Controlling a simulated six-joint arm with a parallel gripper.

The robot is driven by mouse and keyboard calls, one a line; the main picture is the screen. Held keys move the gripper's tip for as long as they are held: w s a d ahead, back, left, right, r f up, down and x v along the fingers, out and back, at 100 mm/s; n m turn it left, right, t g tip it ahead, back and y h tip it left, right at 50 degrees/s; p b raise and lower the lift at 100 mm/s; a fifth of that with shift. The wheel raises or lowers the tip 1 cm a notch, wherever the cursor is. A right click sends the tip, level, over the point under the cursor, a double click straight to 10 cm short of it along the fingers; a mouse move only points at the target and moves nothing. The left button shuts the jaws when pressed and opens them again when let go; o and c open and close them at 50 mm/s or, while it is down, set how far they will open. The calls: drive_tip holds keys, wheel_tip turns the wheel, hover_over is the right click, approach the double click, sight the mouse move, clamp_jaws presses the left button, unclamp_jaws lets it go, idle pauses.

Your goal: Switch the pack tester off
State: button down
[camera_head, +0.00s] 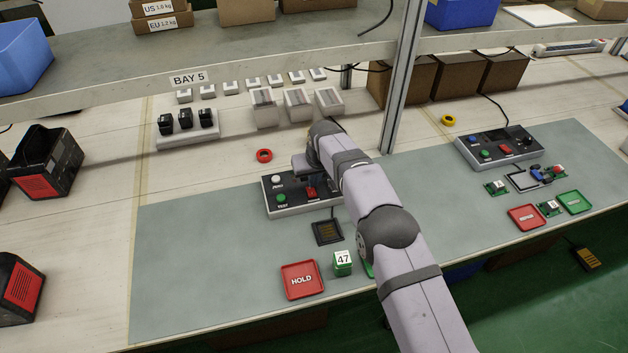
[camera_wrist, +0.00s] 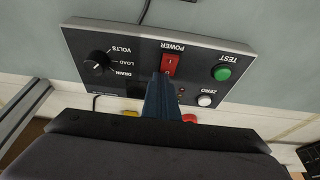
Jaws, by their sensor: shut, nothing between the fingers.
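The pack tester (camera_head: 292,203) is a dark box with a light rim on the grey-green mat, partly hidden by my arm in the head view. In the wrist view the pack tester (camera_wrist: 125,75) shows upside down, with a red POWER rocker (camera_wrist: 172,63), a green TEST button (camera_wrist: 220,72), a white ZERO button (camera_wrist: 205,100) and a black knob (camera_wrist: 96,62). The red rocker also shows in the head view (camera_head: 311,192). My gripper (camera_wrist: 165,78) is shut and empty, its tips at the rocker's edge. I cannot tell whether they touch it.
A black pad (camera_head: 327,232), a red HOLD tray (camera_head: 302,280) and a green block marked 47 (camera_head: 343,263) lie in front of the tester. A red ring (camera_head: 264,156) lies behind it. A metal post (camera_head: 403,80) stands behind my arm. The mat's left part is clear.

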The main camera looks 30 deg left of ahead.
sight(316, 194)
drive_tip(key=shift+s+d+f, duration=0.1)
drive_tip(key=shift+s+d, duration=0.1)
drive_tip(key=shift+s+d+p, duration=0.4)
drive_tip(key=shift+s+d, duration=0.1)
wheel_tip(316, 194, up, 5)
drive_tip(key=p, duration=0.3)
drive_tip(key=shift+s+d, duration=0.15)
drive_tip(key=shift+s+d+b, duration=0.15)
drive_tip(key=shift+b, duration=0.45)
drive_tip(key=b+v, duration=0.2)
drive_tip(key=v, duration=0.7)
